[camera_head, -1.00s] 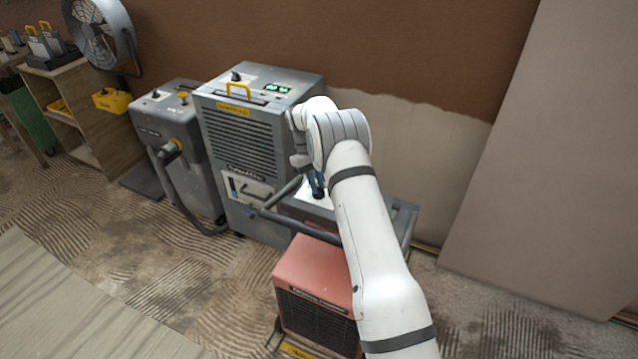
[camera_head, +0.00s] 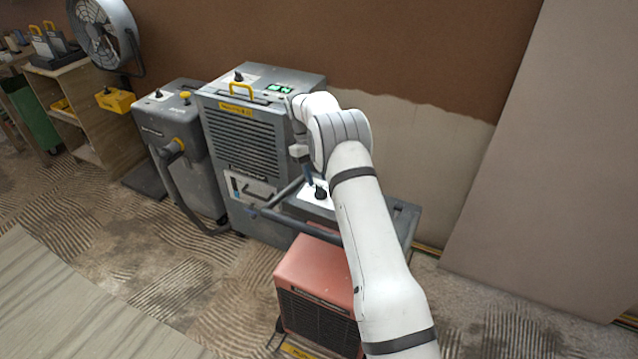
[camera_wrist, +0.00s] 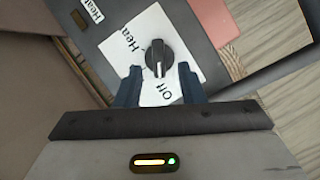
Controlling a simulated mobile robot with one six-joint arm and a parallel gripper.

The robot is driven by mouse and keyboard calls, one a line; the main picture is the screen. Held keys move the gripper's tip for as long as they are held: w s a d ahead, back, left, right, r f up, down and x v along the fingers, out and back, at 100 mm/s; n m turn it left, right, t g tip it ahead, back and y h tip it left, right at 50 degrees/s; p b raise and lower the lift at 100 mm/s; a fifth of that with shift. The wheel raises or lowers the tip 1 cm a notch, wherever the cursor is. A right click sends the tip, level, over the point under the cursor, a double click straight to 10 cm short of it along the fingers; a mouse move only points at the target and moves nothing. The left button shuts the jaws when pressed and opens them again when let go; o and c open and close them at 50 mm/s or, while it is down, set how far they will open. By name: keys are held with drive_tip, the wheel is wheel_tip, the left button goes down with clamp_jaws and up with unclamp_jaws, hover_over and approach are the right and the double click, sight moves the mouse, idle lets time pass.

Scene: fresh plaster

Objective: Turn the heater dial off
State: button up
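The heater dial (camera_head: 320,192) is a black knob on a white label on the grey panel above the red heater box (camera_head: 318,270). In the wrist view the dial (camera_wrist: 158,57) stands between the words "Heat" and "Off", with a pale pointer line on the side towards "Off". My gripper (camera_wrist: 158,75) is open, its two blue fingers apart on either side of the dial's near end. Nothing is held, and I see no contact. In the head view my gripper (camera_head: 308,175) is just above and left of the dial, partly hidden by my wrist.
A tall grey machine (camera_head: 243,145) with a yellow handle stands behind and left of the dial. A dark push bar (camera_head: 280,212) runs close by the panel. A smaller grey machine (camera_head: 175,140) stands further left.

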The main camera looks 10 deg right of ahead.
drive_tip(key=shift+v, duration=2.2)
drive_tip(key=s+d+r+m+t+y, duration=0.1)
drive_tip(key=s+d+r+m+t, duration=0.15)
drive_tip(key=s+r, duration=1.45)
drive_tip(key=s+m+t+y+p, duration=0.1)
drive_tip(key=s+t, duration=0.3)
drive_tip(key=s, duration=2)
drive_tip(key=shift+s+f+m, duration=0.25)
drive_tip(key=shift+s+m, duration=0.1)
drive_tip(key=shift+m, duration=0.4)
drive_tip(key=shift+d, duration=0.15)
